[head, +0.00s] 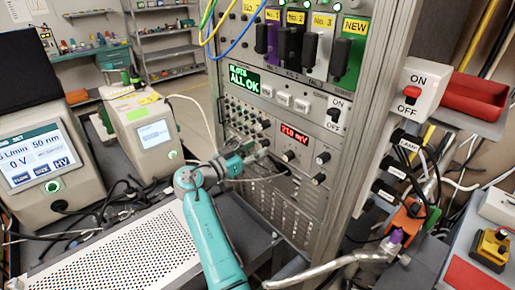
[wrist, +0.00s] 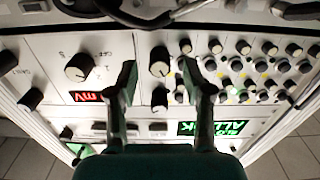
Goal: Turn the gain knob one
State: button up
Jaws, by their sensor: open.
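A black knob (wrist: 160,65) with a white mark sits on the rack panel, between my two fingers in the wrist view. A smaller knob (wrist: 160,97) sits beside it, also between the fingers. I cannot read a label marking either as gain knob one. My gripper (wrist: 161,80) is open, one finger on each side of these knobs, with gaps visible; contact with the panel cannot be told. In the head view my gripper (head: 250,160) is at the panel left of the red mV display (head: 288,139), and hides the knobs there.
Many small knobs (wrist: 245,68) crowd the panel to the right in the wrist view. A larger knob (wrist: 78,67) is to the left. In the head view, the green ALL OK display (head: 244,78) is above my gripper, and cables (head: 200,110) hang nearby.

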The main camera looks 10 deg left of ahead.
jog(key=shift+w+d, duration=0.45)
jog(key=shift+w, duration=0.1)
grip_shut()
jog(key=shift+n, duration=0.3)
jog(key=n, duration=0.3)
jog(key=shift+n, duration=1.7)
